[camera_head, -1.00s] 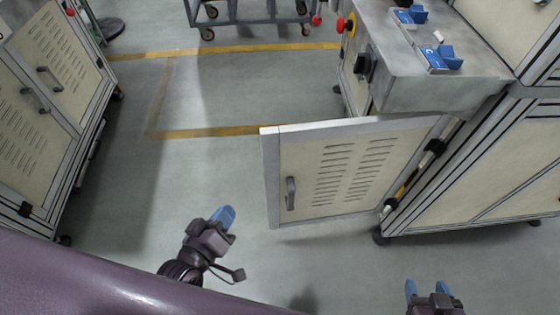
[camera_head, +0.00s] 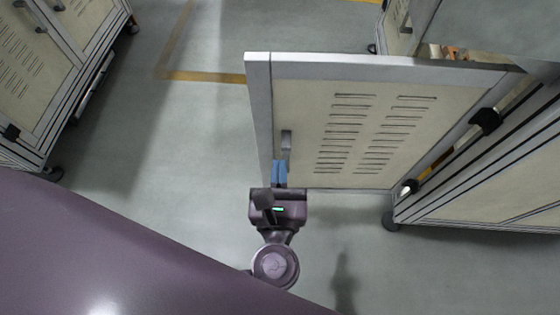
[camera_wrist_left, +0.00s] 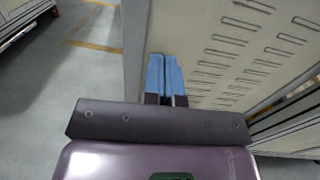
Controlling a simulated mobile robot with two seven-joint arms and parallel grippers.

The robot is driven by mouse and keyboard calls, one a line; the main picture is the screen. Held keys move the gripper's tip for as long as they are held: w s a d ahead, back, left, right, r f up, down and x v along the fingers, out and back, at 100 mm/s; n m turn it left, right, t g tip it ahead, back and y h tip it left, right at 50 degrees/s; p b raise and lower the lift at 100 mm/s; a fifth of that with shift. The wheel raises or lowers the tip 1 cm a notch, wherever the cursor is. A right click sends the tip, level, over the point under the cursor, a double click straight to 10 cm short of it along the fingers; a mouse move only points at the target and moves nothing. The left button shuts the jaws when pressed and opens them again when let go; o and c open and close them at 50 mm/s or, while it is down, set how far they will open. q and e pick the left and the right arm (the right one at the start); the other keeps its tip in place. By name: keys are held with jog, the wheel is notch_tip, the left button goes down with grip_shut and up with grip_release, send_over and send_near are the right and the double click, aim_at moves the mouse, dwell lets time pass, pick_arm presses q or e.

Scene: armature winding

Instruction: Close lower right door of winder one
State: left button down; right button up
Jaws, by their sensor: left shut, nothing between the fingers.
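The lower right door (camera_head: 375,125) of the winder is a cream panel with louvre slots and a grey frame. It stands swung open, hinged at its right side on the winder body (camera_head: 500,185). Its grey handle (camera_head: 286,145) is near the free left edge. My left gripper (camera_head: 279,172) is shut and empty, its blue fingertips just below the handle, in front of the door's face. In the left wrist view the fingertips (camera_wrist_left: 165,75) lie over the door panel (camera_wrist_left: 215,50) near its edge. I cannot tell whether they touch it. My right gripper is out of view.
Another cream cabinet (camera_head: 50,70) stands at the left. Grey floor with a yellow line (camera_head: 205,77) lies open between it and the door. A metal table top (camera_head: 490,30) of the winder is above the door at the right.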

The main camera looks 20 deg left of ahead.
aim_at(280, 110)
pick_arm(q)
jog(key=x, duration=1.1)
jog(key=shift+w+a+b, duration=0.1)
jog(key=shift+w+b, duration=0.15)
jog(key=shift+b, duration=0.1)
